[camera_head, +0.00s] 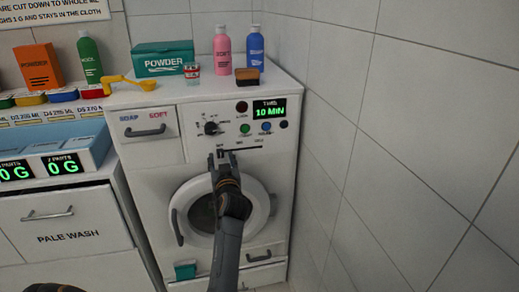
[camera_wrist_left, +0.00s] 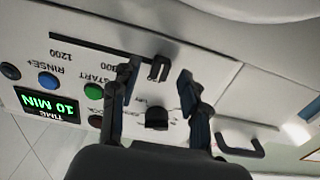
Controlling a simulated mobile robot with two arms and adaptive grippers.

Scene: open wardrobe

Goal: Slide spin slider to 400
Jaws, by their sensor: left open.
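The washing machine (camera_head: 165,160) stands ahead with its control panel facing me. The spin slider's dark knob (camera_wrist_left: 160,68) sits at the end of its slot (camera_wrist_left: 95,42) farthest from the 1200 mark, past the 800 mark. The 400 label cannot be read. My left gripper (camera_head: 222,158) is in front of the panel; in the left wrist view its open fingers (camera_wrist_left: 158,78) are on either side of the knob. Whether they touch it cannot be told. In the head view the gripper partly covers the knob.
Above the slider are a dial (camera_head: 211,128), a green button (camera_head: 245,129), a blue button (camera_head: 266,127) and a display reading 10 MIN (camera_head: 269,109). Bottles and boxes stand on top. A tiled wall (camera_head: 380,150) is close on the right. The round door (camera_head: 255,205) is below.

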